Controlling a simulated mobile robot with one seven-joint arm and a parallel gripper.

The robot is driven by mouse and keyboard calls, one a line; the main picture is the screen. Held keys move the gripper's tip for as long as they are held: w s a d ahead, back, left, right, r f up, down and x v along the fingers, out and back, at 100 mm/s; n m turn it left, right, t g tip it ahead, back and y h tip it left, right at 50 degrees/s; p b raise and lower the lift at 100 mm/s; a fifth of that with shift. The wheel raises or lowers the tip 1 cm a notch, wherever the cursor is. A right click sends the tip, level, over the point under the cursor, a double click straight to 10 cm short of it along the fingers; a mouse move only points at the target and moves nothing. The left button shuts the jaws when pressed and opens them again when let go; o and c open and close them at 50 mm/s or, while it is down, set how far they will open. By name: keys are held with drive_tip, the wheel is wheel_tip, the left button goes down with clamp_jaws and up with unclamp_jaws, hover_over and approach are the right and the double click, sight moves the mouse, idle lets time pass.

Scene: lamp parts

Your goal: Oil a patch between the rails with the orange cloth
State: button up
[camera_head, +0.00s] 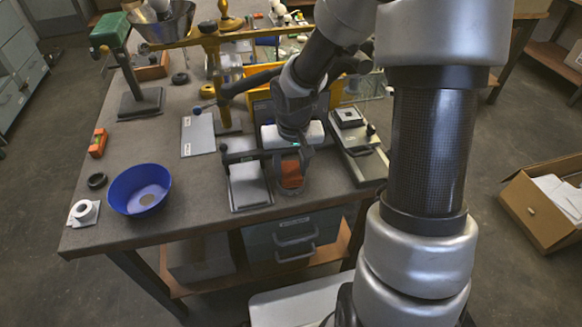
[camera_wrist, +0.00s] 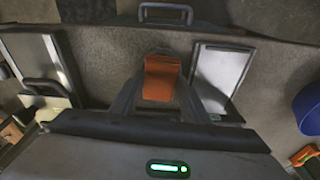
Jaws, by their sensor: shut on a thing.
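The orange cloth (camera_head: 291,176) is held at the end of my gripper (camera_head: 290,160), near the front edge of the bench. In the wrist view the cloth (camera_wrist: 160,78) sits between the two dark fingers of my gripper (camera_wrist: 159,62), which is shut on it. Left of the gripper in the head view is a pale plate on a dark-framed base (camera_head: 249,186); it also shows right of the cloth in the wrist view (camera_wrist: 219,70). I cannot clearly make out which edges are the rails, or any oil patch.
A grey-green fixture (camera_head: 362,160) stands close right of the gripper. A blue bowl (camera_head: 139,190), a black ring (camera_head: 97,181) and an orange level (camera_head: 98,143) lie left. A green-topped stand (camera_head: 140,100) is farther back. Bare bench (camera_head: 190,212) lies between bowl and plate.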

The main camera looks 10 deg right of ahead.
sight(291, 172)
drive_tip(key=shift+f+b, duration=0.45)
drive_tip(key=shift+f, duration=0.1)
idle(1.2)
drive_tip(key=shift+r+p, duration=2.8)
drive_tip(key=shift+r, duration=0.75)
